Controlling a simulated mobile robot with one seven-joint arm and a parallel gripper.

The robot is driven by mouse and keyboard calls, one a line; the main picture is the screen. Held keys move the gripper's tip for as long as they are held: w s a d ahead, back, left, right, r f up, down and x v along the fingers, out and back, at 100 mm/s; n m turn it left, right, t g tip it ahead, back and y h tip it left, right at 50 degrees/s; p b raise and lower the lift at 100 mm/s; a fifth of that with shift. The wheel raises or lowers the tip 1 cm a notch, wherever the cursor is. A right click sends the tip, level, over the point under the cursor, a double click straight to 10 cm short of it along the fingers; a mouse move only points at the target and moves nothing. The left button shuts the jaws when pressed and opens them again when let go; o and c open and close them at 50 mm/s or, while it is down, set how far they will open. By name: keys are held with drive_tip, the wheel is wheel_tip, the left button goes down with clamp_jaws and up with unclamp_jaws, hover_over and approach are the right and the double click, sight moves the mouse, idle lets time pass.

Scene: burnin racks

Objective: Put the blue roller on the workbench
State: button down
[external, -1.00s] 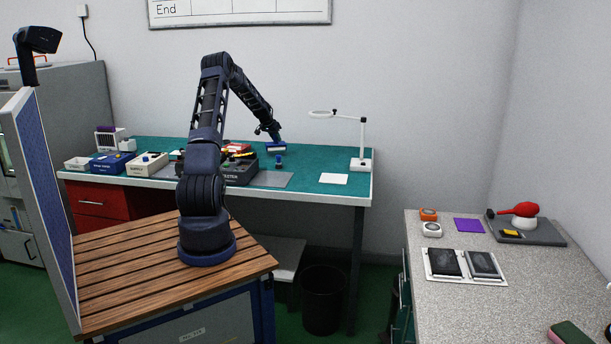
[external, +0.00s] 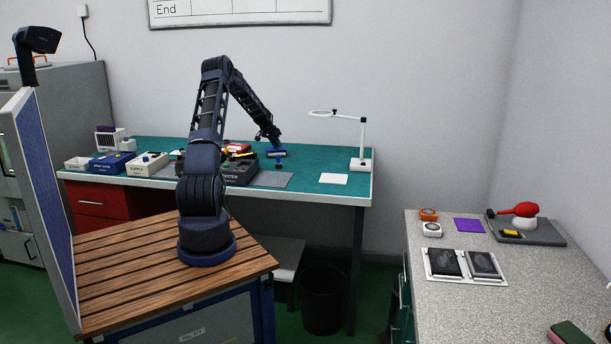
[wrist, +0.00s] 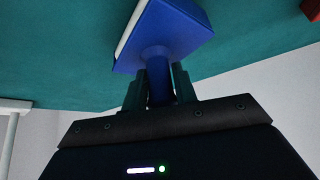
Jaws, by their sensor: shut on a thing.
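The blue roller (external: 277,153) is in my gripper (external: 275,145) over the teal-topped workbench (external: 312,165) by the back wall. In the wrist view the roller (wrist: 172,35) has a blue head with a pale edge and a blue handle. My gripper (wrist: 158,88) is shut on that handle. The head is very close to the teal top; I cannot tell whether it touches.
A small blue item (external: 278,163) stands just in front of the roller. A dark tester box (external: 240,171) is to the left, with several bins beyond. A white lamp (external: 361,164) and a white card (external: 333,179) are to the right. Bare teal top lies between.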

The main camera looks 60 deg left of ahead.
drive_tip(key=c, duration=1.1)
unclamp_jaws()
drive_tip(key=shift+d+f, duration=0.2)
drive_tip(key=shift+f, duration=0.4)
drive_tip(key=shift+r, duration=0.1)
